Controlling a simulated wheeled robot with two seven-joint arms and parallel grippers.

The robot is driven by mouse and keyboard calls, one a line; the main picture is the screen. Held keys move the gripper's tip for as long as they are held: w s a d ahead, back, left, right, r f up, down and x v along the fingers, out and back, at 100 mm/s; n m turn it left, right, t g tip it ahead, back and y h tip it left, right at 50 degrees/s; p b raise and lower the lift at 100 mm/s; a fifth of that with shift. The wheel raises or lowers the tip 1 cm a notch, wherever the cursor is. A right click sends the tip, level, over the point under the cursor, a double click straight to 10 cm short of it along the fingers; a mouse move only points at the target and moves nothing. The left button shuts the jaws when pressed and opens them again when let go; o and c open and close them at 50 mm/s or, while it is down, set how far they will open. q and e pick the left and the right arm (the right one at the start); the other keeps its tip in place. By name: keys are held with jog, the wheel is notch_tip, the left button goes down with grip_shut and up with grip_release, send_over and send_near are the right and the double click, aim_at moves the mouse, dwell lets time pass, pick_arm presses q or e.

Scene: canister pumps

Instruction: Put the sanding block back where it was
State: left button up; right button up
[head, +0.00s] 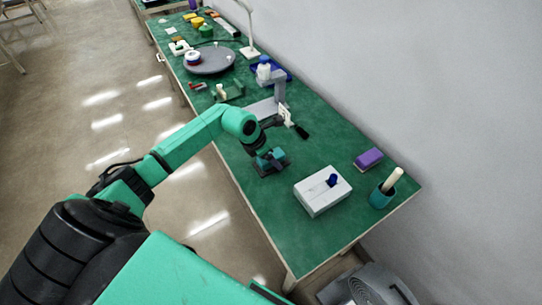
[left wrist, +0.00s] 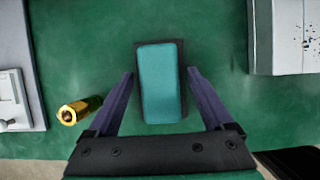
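The sanding block, a teal block with a dark underside (left wrist: 160,82), lies on the green table in the middle of the left wrist view. In the head view a teal patch (head: 272,154) shows under the end of my left arm. My left gripper (left wrist: 161,73) is open, with one dark finger on each side of the block. A narrow strip of green shows between each fingertip and the block, so the fingers look apart from it. My right gripper is in neither view.
A white box (head: 318,198) stands to the right, with a purple block (head: 368,159) and a teal cup (head: 381,197) beyond it. A gold-ended cylinder (left wrist: 72,113) lies left of my left finger. A grey stand (head: 278,95) rises behind. Green table between block and box is clear.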

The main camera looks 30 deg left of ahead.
pick_arm(q)
jog(key=shift+r, duration=0.1)
jog(key=shift+s+a+r, duration=0.1)
jog(key=shift+r, duration=0.15)
jog(key=b+v, duration=0.2)
jog(key=v, duration=0.9)
jog(key=shift+r, duration=0.2)
jog(key=shift+s, duration=0.15)
